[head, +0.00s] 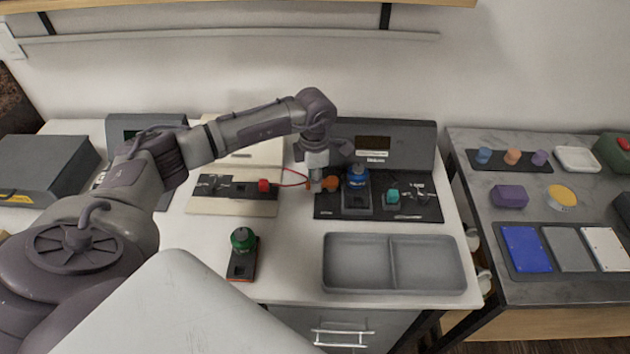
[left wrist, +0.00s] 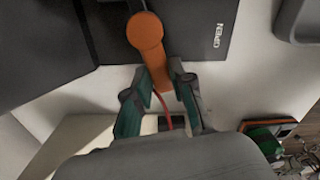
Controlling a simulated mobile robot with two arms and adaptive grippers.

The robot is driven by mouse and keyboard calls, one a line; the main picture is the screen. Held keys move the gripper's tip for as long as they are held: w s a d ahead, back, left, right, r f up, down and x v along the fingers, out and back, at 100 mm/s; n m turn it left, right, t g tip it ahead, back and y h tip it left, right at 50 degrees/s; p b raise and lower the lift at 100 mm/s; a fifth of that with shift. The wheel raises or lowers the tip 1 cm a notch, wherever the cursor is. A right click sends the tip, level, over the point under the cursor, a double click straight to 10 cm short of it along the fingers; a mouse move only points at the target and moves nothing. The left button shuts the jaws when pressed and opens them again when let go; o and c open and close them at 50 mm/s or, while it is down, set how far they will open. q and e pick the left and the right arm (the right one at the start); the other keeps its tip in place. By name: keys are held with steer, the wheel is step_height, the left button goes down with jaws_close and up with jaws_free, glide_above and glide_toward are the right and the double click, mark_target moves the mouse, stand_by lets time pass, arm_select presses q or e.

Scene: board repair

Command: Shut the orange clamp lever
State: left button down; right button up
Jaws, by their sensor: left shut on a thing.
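The orange clamp lever (head: 330,184) is at the left end of the black board (head: 322,213) in the head view. In the left wrist view the lever (left wrist: 147,33) shows a round orange end over the dark board, and its arm runs down between my fingers. My left gripper (head: 316,184) is at the lever, and in the left wrist view my left gripper (left wrist: 163,78) is shut on the lever's arm. My right gripper is not in view.
A red wire (head: 293,174) runs from a red block (head: 263,185) on the left board towards the lever. A blue-topped part (head: 357,176) stands right of the lever. A grey two-part tray (head: 393,233) and a green-topped part (head: 243,240) are in front. White table between is free.

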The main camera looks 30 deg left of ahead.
arm_select(q)
steer(key=c, duration=1)
jaws_free()
steer(key=shift+r, duration=0.1)
step_height(320, 180, up, 12)
